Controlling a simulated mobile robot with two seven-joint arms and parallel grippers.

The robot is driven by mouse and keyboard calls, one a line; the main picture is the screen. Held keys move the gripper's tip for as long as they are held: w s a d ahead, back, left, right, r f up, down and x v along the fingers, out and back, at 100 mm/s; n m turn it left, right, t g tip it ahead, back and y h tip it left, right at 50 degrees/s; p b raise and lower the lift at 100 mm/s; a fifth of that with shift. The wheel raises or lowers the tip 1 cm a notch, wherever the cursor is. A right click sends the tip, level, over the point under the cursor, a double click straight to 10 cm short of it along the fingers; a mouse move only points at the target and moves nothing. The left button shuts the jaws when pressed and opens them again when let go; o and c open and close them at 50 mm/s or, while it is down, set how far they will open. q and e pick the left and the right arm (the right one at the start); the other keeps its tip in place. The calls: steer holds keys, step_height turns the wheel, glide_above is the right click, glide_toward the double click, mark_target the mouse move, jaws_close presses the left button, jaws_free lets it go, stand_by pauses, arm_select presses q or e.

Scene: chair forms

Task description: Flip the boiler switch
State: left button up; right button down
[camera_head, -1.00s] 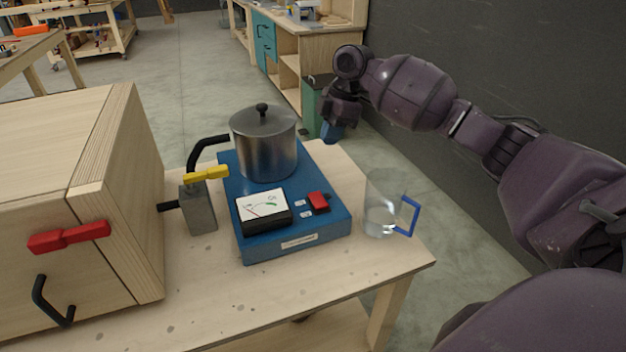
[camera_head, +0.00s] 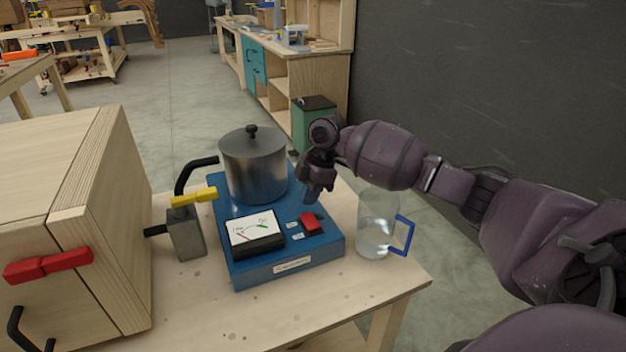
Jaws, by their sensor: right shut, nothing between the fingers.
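The boiler is a blue base (camera_head: 262,270) on the wooden table, with a lidded metal pot (camera_head: 253,165) on its back part. The red boiler switch (camera_head: 310,222) is on the right front of the base, beside a white dial gauge (camera_head: 254,230). My right gripper (camera_head: 311,197) points down, shut and empty, just behind and above the switch. A small gap seems to show between the fingertips and the switch, but contact cannot be ruled out. My left gripper is not in view.
A clear jug (camera_head: 376,228) with a blue handle stands right of the boiler, close to my right arm. A grey valve block with a yellow lever (camera_head: 194,197) stands left. A wooden cabinet (camera_head: 125,230) fills the left side. The table's front (camera_head: 215,320) is clear.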

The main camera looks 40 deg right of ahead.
mark_target(307, 216)
steer(key=shift+d+f, duration=0.1)
steer(key=shift+f, duration=1.5)
steer(key=shift+w+f+g, duration=0.15)
steer(key=shift+f+g, duration=0.25)
steer(key=shift+g, duration=0.1)
steer(key=shift+s+r+p, duration=0.3)
steer(key=shift+s, duration=0.05)
steer(key=shift+s+r+p, duration=0.15)
steer(key=shift+s+p, duration=0.25)
